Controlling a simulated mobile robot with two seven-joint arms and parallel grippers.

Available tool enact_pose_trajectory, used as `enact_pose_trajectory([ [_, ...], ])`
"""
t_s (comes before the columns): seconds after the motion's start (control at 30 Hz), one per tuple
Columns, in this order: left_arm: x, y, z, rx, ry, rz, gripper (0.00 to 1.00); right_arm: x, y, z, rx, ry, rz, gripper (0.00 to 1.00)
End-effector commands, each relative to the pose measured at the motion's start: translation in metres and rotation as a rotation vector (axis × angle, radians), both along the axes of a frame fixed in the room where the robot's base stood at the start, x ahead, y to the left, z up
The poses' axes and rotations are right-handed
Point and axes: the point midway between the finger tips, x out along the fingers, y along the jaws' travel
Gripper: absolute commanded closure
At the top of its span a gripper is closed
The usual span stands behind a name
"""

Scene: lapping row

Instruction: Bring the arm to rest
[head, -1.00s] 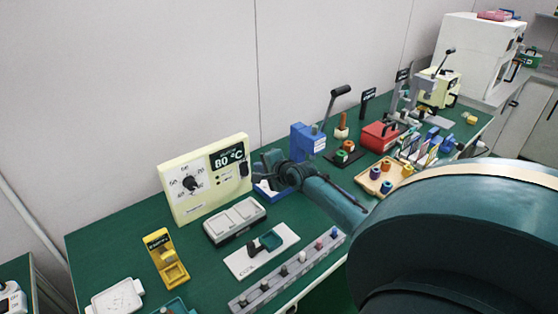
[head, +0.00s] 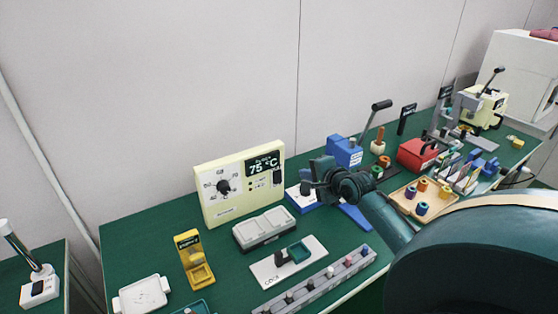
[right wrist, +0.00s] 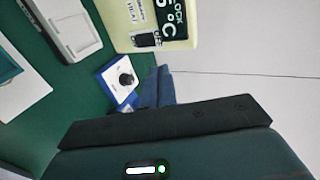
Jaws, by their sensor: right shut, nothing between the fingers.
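My right arm comes in from the lower right in the head view. Its gripper (head: 312,178) is shut and empty, above the bench beside the cream control panel (head: 238,186). The panel has a round dial on its left and a dark display reading 75 °C. In the right wrist view the closed fingers (right wrist: 158,87) point toward a blue-and-white box with a black knob (right wrist: 126,79), and the panel (right wrist: 165,20) shows at the top. That box (head: 301,198) is partly hidden behind the gripper in the head view. My left gripper is not in view.
The green bench (head: 150,235) carries a grey two-pad tray (head: 263,229), a yellow stand (head: 194,260), a white plate (head: 290,262) and a grey peg strip (head: 318,285) near my arm. A blue lever device (head: 345,151) and a red box (head: 416,153) stand behind.

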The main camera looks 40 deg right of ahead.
Motion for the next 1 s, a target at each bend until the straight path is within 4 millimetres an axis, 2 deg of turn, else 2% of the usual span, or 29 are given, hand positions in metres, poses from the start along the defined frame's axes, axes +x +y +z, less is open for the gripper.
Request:
enact_pose_trajectory([
  [0.23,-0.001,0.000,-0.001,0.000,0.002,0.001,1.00,-0.001,0.002,-0.002,-0.005,0.006,0.006,1.00],
  [0.37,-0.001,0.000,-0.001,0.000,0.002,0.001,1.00,-0.013,0.028,-0.022,-0.092,0.080,0.084,1.00],
  [0.47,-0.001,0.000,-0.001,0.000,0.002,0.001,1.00,-0.038,0.072,-0.052,-0.251,0.203,0.236,1.00],
  [0.6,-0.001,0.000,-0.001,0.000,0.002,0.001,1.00,-0.099,0.147,-0.092,-0.549,0.397,0.554,1.00],
  [0.7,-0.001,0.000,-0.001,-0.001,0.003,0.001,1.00,-0.143,0.187,-0.104,-0.729,0.495,0.771,1.00],
  [0.83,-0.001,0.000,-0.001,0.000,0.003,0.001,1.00,-0.187,0.220,-0.106,-0.891,0.568,0.989,1.00],
  [1.0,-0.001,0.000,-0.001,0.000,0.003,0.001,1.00,-0.232,0.246,-0.100,-1.031,0.623,1.209,1.00],
])
